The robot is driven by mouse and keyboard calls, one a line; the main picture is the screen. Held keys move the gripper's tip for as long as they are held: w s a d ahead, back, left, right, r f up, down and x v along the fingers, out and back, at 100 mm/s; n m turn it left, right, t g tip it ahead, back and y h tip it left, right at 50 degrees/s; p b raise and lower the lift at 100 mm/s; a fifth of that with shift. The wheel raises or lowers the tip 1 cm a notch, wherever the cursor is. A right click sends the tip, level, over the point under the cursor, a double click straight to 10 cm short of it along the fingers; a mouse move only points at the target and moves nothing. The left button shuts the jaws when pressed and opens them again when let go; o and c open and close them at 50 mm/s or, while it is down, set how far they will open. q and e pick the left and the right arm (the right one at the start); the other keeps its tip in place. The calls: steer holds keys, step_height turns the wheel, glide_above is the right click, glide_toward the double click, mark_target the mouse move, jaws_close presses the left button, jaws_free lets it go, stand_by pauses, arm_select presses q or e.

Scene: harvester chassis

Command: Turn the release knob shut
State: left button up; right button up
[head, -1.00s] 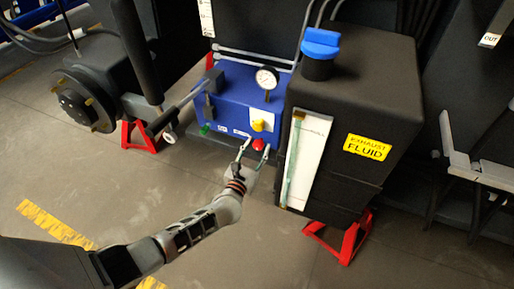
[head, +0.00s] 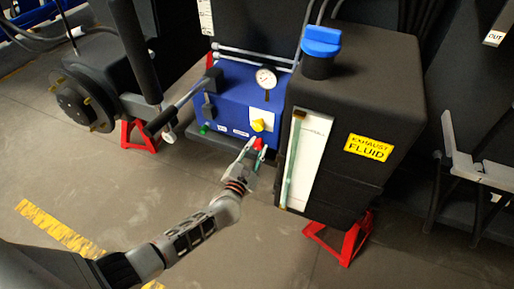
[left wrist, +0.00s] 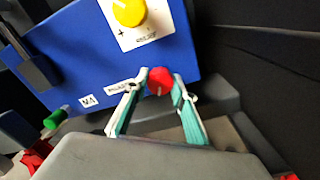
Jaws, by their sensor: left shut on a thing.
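The release knob (head: 259,144) is a small red knob low on the front of a blue box (head: 232,99). It also shows in the left wrist view (left wrist: 159,81), with its red face visible between my fingertips. My left gripper (head: 255,146) has come in from below and in front. Its fingers are shut on the red knob, one on each side, as the left wrist view (left wrist: 160,84) shows. The knob's exact turn angle is too small to read. My right gripper is not in view.
A yellow knob (head: 258,125) on a white plate sits just above the red one. A green knob (head: 204,129) is at the box's lower left. A pressure gauge (head: 266,78) stands on top. The black exhaust fluid tank (head: 375,105) is close on the right, with red stands below.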

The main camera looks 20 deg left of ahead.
arm_select(q)
steer(key=m, duration=0.3)
steer(key=shift+m, duration=0.4)
steer(key=m, duration=0.4)
steer(key=shift+m, duration=0.3)
steer(key=m, duration=0.2)
steer(key=shift+r+m+h, duration=0.1)
steer(key=shift+m+h, duration=0.2)
steer(key=shift+m, duration=0.1)
steer(key=m, duration=0.2)
steer(key=shift+m+p, duration=0.3)
steer(key=shift+m, duration=0.1)
steer(key=shift+a+m, duration=0.1)
steer(key=shift+m, duration=1.8)
steer(key=m, duration=0.2)
steer(key=shift+m+p, duration=0.3)
steer(key=shift+m, duration=0.1)
steer(key=m, duration=0.5)
steer(key=shift+r, duration=0.1)
steer(key=m, duration=0.4)
steer(key=shift+h, duration=0.3)
steer(key=shift+m, duration=1.1)
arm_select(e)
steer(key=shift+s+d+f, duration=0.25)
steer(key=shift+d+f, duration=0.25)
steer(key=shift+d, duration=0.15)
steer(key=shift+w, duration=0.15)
